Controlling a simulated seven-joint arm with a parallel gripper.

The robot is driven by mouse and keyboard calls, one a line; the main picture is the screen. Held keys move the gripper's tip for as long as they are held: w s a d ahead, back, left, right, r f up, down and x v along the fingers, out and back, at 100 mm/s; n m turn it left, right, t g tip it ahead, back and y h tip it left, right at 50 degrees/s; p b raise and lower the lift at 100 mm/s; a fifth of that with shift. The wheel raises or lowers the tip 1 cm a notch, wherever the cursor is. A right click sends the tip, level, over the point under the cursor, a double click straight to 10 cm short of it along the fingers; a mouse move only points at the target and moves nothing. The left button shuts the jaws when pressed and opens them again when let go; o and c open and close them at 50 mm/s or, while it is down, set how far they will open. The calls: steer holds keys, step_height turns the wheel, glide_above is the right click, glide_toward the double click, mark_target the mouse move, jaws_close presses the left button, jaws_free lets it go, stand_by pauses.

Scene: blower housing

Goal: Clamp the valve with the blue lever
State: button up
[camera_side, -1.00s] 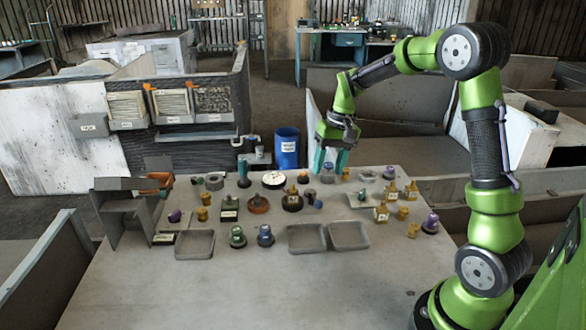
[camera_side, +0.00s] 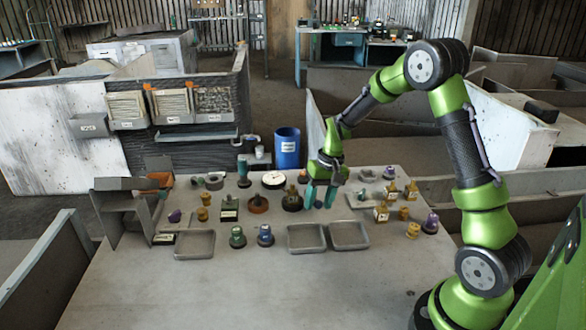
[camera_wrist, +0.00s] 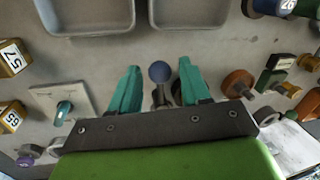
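The valve with the blue lever shows in the wrist view as a round blue knob (camera_wrist: 160,72) on a grey metal stem. It stands between the two teal fingers of my gripper (camera_wrist: 158,85), with a visible gap on each side. In the side view my gripper (camera_side: 319,195) points down at the middle of the bench, and the blue knob (camera_side: 319,205) shows small and dark between the fingertips. My gripper is open. The valve's lower body is hidden by the gripper in both views.
Two grey trays (camera_side: 289,245) (camera_side: 366,245) lie just in front of my gripper. A dark round part (camera_side: 291,203) stands close on the left. A plate with a teal knob (camera_wrist: 64,108) is near one finger. Yellow numbered parts (camera_side: 381,216) stand to the right.

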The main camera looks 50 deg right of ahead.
jaws_close()
steer(key=shift+d, duration=0.1)
steer(key=n, duration=0.1)
steer(key=d+n, duration=0.1)
steer(key=shift+s+d+n, duration=0.15)
steer(key=shift+s+n, duration=0.25)
steer(key=n, duration=0.1)
steer(key=d+n, duration=0.1)
steer(key=d+n+g, duration=0.1)
steer(key=shift+s+n, duration=0.25)
steer(key=shift+n, duration=0.05)
steer(key=d+n, duration=0.1)
steer(key=n, duration=0.1)
steer(key=shift+d+n+g, duration=0.3)
steer(key=shift+d+n, duration=0.05)
steer(key=shift+n, duration=0.05)
steer(key=n, duration=0.1)
steer(key=d+n, duration=0.1)
steer(key=shift+w+d+n, duration=0.25)
steer(key=shift+n, duration=0.05)
steer(key=shift+w+d+r+n+g, duration=0.1)
steer(key=shift+w+d+n+g, duration=0.2)
steer(key=shift+n, duration=0.4)
steer(key=shift+w+d+f+n+g, duration=0.15)
steer(key=shift+d+n, duration=0.2)
steer(key=shift+n, duration=0.35)
steer(key=shift+w+d+r+n+g, duration=0.2)
steer(key=shift+d+n, duration=0.15)
steer(key=shift+n, duration=0.35)
